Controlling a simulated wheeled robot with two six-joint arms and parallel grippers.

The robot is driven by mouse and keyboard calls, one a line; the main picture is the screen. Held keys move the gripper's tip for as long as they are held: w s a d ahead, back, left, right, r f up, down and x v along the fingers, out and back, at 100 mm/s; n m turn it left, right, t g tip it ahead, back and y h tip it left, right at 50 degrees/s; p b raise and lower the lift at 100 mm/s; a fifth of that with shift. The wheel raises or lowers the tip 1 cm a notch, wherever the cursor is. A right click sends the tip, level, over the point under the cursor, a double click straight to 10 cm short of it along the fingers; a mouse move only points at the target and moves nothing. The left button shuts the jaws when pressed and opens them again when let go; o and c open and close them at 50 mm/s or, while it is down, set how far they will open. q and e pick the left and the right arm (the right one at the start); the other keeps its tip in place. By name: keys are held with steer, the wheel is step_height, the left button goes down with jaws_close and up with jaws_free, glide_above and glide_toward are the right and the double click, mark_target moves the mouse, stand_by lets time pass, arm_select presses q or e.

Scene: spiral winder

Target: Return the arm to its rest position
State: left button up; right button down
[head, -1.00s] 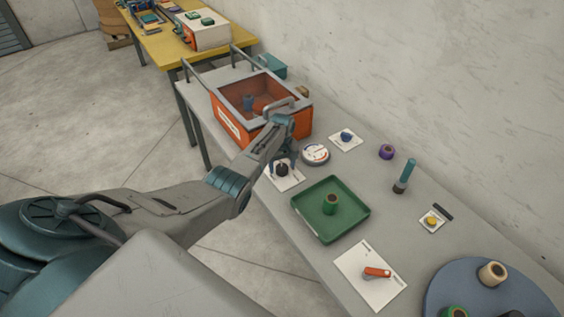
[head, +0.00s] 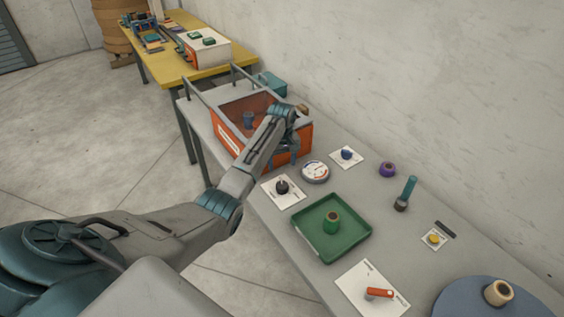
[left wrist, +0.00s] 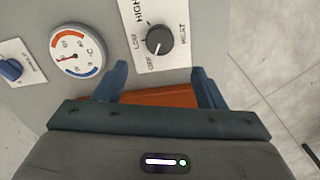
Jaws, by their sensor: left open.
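My left arm reaches in from the left in the head view. Its gripper (head: 284,158) points down in front of the orange box, partly hidden by the wrist. In the left wrist view the two blue fingers (left wrist: 160,84) are apart with nothing held between them. A black knob (head: 282,187) on a white plate stands on the bench just in front of the gripper, clear of the fingers. The knob (left wrist: 159,41) shows in the left wrist view with marks such as LOW, HIGH and HEAT. My right gripper is not in view.
The orange box (head: 228,141) with a dark window is close to my wrist. A round gauge (head: 315,172), a blue knob (head: 347,154), a green tray (head: 301,236) holding a green spool, and a red switch (head: 379,292) are on the bench. Open floor lies left.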

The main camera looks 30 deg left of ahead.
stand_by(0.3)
